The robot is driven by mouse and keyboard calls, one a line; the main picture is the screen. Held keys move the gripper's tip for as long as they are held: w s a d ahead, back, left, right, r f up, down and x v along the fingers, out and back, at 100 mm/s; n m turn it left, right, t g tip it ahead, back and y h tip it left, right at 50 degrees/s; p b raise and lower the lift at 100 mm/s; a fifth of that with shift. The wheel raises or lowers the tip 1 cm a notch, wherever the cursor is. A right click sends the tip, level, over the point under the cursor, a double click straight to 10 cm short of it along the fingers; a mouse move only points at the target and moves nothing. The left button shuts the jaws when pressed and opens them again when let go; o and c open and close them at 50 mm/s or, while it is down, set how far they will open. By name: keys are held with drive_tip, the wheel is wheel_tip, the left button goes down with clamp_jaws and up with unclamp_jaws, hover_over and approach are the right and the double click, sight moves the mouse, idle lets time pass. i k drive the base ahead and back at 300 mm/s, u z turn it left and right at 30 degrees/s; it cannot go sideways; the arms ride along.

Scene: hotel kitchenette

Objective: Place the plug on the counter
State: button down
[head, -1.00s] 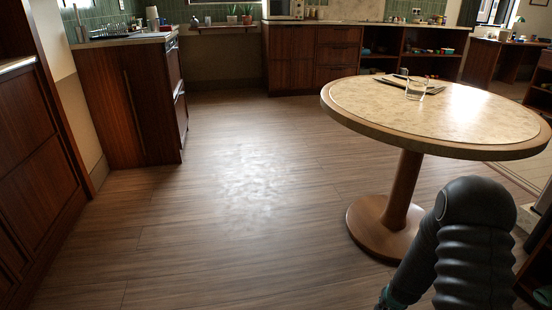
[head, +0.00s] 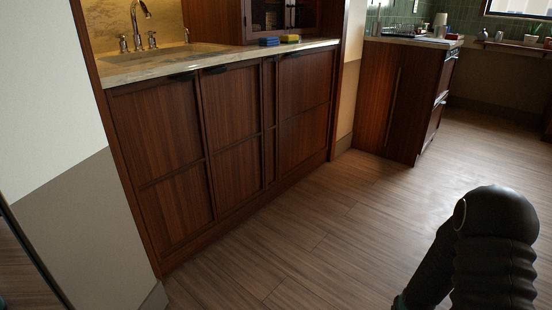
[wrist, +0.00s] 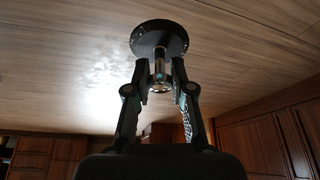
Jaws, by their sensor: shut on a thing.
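The plug (wrist: 159,37) is a dark round disc with a metal stem, seen in the wrist view. My gripper (wrist: 161,82) is shut on its stem, and the disc sticks out beyond the fingertips over the wooden floor. In the head view, the counter (head: 222,58) has a pale stone top over dark wooden cabinets, with a sink (head: 150,57) and a metal faucet (head: 140,25) at its left. My gripper and the plug are outside the head view, where only my arm shows at the lower right.
A blue sponge (head: 269,41) and a yellow sponge (head: 290,38) lie toward the counter's right end. Bare stone lies in front of them. Another counter (head: 412,40) with dishes stands farther right. The wooden floor (head: 330,225) before the cabinets is clear.

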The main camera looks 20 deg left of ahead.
sight(100, 68)
drive_tip(key=u, duration=0.45)
drive_tip(key=i, duration=1.15)
drive_tip(key=u, duration=0.4)
